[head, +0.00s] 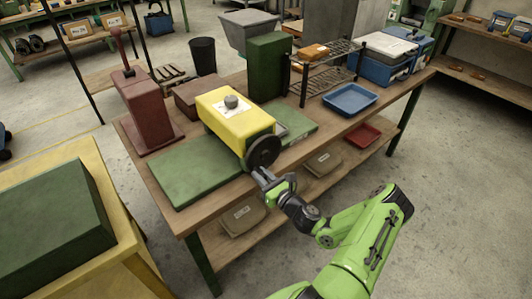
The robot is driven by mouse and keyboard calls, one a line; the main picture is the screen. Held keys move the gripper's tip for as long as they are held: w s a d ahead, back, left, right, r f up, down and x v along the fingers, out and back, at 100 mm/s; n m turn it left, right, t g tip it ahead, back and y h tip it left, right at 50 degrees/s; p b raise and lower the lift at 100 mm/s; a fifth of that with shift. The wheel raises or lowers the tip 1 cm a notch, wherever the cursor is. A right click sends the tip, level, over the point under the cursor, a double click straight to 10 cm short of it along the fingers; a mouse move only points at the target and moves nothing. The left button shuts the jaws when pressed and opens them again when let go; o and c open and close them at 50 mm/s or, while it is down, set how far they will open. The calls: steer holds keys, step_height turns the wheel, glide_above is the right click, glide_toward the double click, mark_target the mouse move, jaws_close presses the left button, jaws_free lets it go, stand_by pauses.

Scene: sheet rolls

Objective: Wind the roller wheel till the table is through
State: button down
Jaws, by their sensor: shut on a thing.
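The yellow roller housing (222,103) stands on the wooden workbench, with a grey knob (231,102) on a white plate on top. The dark round roller wheel (264,149) is on its front right side. The flat green table (194,174) sticks out to the left of the housing, and a shorter green part (299,127) shows on the right. My gripper (264,174) is at the lower edge of the wheel, shut on it; the fingers hide the exact spot held. My green arm reaches up from the lower right.
A dark red press (146,108) stands at the bench's left, a green block (268,68) behind the roller. A wire rack (325,75) and a blue tray (349,99) are to the right. A yellow stand (125,235) with a green block is at left.

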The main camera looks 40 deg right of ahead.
mark_target(250, 159)
steer(key=shift+a+r+p, duration=0.7)
steer(key=shift+r+p, duration=0.25)
steer(key=shift+r, duration=0.05)
steer(key=shift+s+a+r+p, duration=0.1)
steer(key=shift+a+r+p, duration=0.05)
steer(key=shift+r+p, duration=0.75)
steer(key=shift+d+r+p, duration=0.2)
steer(key=shift+r+p, duration=0.75)
steer(key=shift+r, duration=0.2)
steer(key=shift+f, duration=0.1)
steer(key=c, duration=0.8)
jaws_free()
steer(key=shift+a, duration=0.15)
steer(key=o, duration=0.8)
steer(key=shift+d, duration=0.2)
